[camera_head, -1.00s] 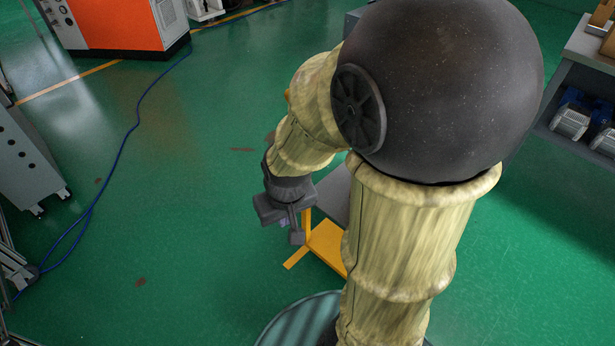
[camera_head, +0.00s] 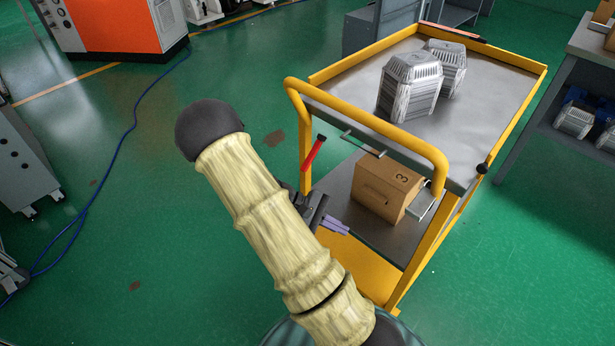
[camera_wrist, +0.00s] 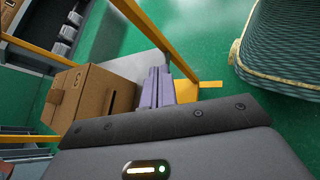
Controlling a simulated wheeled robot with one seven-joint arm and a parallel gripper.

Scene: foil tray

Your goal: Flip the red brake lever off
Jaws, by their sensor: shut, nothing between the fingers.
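The red brake lever (camera_head: 313,153) is on the near left side of the yellow cart (camera_head: 378,127), beside its left upright. The lever cannot be made out in the wrist view.
A cardboard box (camera_head: 386,187) sits on the cart's lower shelf, right of my gripper. Two grey metal housings, the nearer one (camera_head: 409,88) larger, stand on the top tray. A blue cable (camera_head: 119,160) lies on the green floor at left, where there is free room.

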